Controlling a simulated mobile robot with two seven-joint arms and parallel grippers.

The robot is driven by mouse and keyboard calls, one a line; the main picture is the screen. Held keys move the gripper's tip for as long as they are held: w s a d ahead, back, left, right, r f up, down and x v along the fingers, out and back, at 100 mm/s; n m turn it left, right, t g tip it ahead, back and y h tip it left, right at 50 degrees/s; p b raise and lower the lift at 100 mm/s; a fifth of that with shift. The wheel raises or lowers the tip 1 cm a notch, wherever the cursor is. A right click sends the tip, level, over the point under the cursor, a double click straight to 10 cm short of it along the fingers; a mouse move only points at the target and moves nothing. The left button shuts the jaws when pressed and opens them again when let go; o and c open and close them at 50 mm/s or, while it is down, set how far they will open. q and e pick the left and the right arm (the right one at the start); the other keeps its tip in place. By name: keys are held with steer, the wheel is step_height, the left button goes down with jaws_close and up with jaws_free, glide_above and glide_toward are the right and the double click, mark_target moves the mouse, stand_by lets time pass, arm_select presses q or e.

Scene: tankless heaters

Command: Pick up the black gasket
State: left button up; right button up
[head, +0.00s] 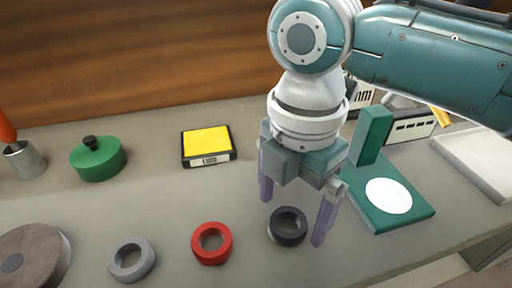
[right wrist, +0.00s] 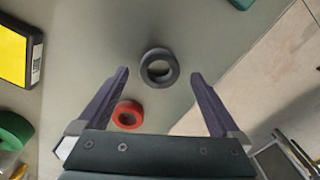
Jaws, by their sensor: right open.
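The black gasket (head: 288,240) is a ring lying flat on the grey countertop, right of the red ring. My right gripper (head: 293,213) points down with its two purple fingers spread, and the gasket shows between them in the head view. In the right wrist view the gasket (right wrist: 145,70) appears between the open fingertips (right wrist: 160,73), with counter showing on both sides and no finger touching it. The right gripper is empty. My left gripper is not in view.
A red ring (head: 212,256) and a grey ring (head: 132,273) lie left of the gasket. A green stand (head: 415,197) with a white disc is to the right. A yellow-topped box (head: 207,163) and a green lidded can (head: 99,172) stand behind. The counter's front edge is nearby.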

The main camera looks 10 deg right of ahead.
steer(key=shift+f, duration=0.95)
steer(key=shift+c, duration=0.2)
steer(key=c, duration=1.3)
steer(key=shift+r, duration=0.15)
steer(key=shift+c, duration=0.2)
